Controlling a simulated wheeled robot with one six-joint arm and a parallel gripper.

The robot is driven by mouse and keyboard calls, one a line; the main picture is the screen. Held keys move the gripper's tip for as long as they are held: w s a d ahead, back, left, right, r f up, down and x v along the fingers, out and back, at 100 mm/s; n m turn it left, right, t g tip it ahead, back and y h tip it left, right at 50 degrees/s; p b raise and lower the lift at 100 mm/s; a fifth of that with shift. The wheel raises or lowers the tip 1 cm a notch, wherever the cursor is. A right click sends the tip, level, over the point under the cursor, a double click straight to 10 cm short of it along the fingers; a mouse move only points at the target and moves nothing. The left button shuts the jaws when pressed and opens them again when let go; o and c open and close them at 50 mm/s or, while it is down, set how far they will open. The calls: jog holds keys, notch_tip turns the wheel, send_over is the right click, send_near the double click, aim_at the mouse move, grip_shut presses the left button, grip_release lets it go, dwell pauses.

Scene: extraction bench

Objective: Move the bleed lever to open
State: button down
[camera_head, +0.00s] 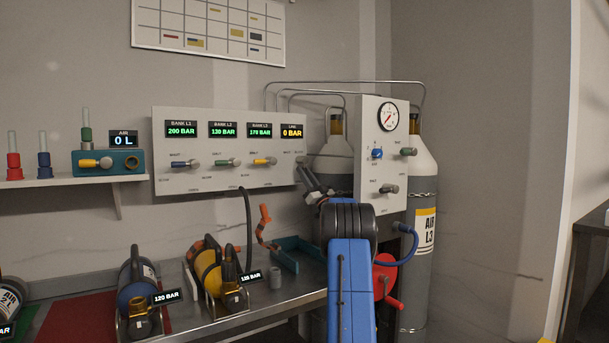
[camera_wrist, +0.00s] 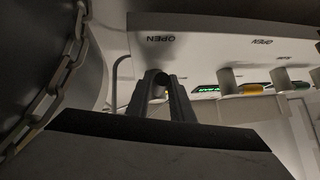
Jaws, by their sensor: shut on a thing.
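The bleed lever is the dark lever at the right end of the white bank panel (camera_head: 225,176). In the head view my gripper (camera_head: 303,168) reaches it from the lower right and largely covers it. In the wrist view the fingers (camera_wrist: 160,82) are shut on the bleed lever (camera_wrist: 160,94), whose dark rounded end shows between them. An upside-down OPEN label (camera_wrist: 161,39) is on the panel beside the fingers. The lever's exact angle is hard to tell. The LINE display (camera_head: 291,131) reads 0 BAR.
Blue (camera_head: 180,164), green (camera_head: 226,162) and yellow (camera_head: 263,161) levers are on the same panel. A gauge panel (camera_head: 370,170) and chained cylinders (camera_head: 417,250) stand close right of my arm. A steel bench (camera_head: 215,325) with small cylinders lies below.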

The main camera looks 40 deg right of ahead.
jog(key=shift+d, duration=0.1)
jog(key=c, duration=1.6)
grip_release()
jog(key=shift+h, duration=0.3)
jog(key=shift+o, duration=0.2)
notch_tip(320, 180, up, 10)
